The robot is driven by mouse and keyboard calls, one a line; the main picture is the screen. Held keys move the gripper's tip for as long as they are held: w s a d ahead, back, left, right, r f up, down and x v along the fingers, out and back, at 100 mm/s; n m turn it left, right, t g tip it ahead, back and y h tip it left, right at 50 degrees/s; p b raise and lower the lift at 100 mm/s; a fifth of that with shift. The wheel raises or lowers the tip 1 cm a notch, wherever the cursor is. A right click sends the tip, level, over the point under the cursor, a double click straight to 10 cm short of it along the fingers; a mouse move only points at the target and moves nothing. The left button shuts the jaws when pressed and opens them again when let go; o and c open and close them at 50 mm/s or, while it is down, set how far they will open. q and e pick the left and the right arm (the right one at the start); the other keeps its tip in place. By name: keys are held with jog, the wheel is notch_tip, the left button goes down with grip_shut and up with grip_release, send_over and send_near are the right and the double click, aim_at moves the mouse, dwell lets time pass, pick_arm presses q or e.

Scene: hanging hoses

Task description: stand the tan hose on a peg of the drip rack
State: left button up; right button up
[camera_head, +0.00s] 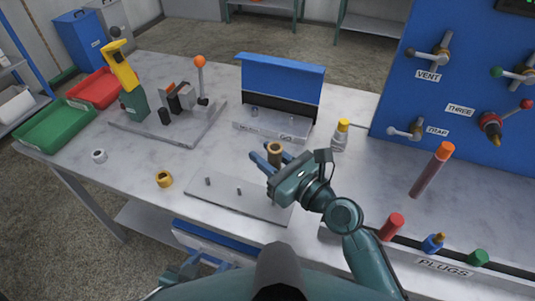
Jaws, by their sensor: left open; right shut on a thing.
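The tan hose (275,149) is a short tube with a dark open top. My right gripper (271,162) is shut on it and holds it roughly upright. The flat grey plate (222,203), which looks like the drip rack, lies on the table with short upright pegs, one at its left (208,181) and one near its middle (239,191). The hose shows beyond the plate's back right part. The gripper hides the hose's lower end and part of the plate. My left gripper (180,272) is open and low at the table's front edge, partly out of view.
A blue-backed metal stand (281,76) is behind the hose. A tan ring (164,179) and a white ring (99,156) lie left of the plate. A clear bottle (340,138) stands to the right, with a plugs strip (442,266) at front right. A clamp fixture (170,125) is back left.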

jog(key=shift+p, duration=0.45)
dwell(0.6)
jog(key=shift+f+b, duration=1.4)
jog(key=shift+f, duration=0.3)
jog(key=shift+f+b, duration=0.5)
jog(key=shift+f, duration=0.15)
jog(key=o, duration=1.1)
jog(key=shift+r, duration=0.15)
